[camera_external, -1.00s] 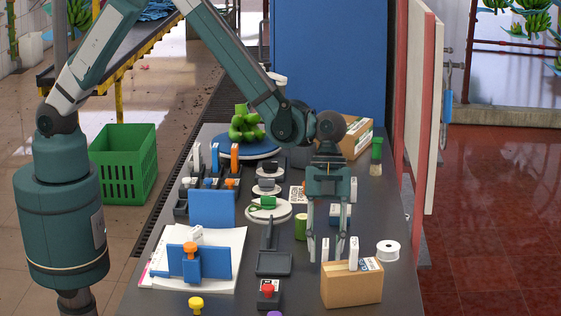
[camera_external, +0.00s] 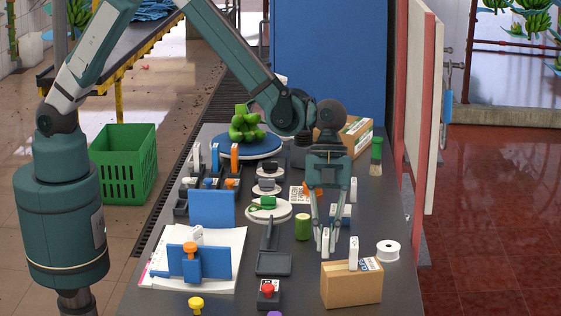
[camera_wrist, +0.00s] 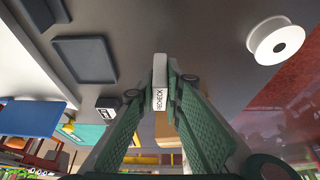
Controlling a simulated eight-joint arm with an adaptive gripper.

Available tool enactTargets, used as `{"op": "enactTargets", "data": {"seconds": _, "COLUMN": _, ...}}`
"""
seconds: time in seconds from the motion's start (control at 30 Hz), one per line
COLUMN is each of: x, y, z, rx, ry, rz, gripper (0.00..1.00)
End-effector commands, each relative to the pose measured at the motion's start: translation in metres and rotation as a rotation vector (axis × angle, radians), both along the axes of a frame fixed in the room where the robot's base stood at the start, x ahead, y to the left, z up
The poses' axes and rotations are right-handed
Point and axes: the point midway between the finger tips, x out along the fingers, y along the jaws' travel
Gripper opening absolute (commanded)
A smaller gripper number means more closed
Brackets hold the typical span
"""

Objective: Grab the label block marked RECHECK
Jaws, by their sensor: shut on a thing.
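My gripper (camera_external: 326,248) is shut on a white label block (camera_external: 326,241), which stands upright between the fingertips, above the dark table just left of a cardboard box. In the wrist view the same block (camera_wrist: 159,88) sits between the two green fingers (camera_wrist: 160,95). Its face carries dark rotated lettering that looks like RECHECK, though it is small and blurred. Another white block (camera_external: 353,253) stands on or against the cardboard box and its marking cannot be read.
The cardboard box (camera_external: 350,285) is close to the right of the held block. A white tape roll (camera_external: 388,250) lies right of it. A green cylinder (camera_external: 302,226) and a dark tray (camera_external: 273,263) are to the left. A red-topped block (camera_external: 268,290) stands in front.

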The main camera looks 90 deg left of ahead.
Motion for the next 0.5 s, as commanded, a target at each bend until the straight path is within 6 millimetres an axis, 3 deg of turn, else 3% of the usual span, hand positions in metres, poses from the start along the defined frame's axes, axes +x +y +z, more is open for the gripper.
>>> {"op": "enactTargets", "data": {"seconds": 0.3, "x": 0.0, "y": 0.0, "z": 0.046, "rx": 0.0, "ry": 0.0, "rz": 0.0, "gripper": 0.0}}
{"op": "enactTargets", "data": {"seconds": 0.5, "x": 0.0, "y": 0.0, "z": 0.065, "rx": 0.0, "ry": 0.0, "rz": 0.0, "gripper": 0.0}}
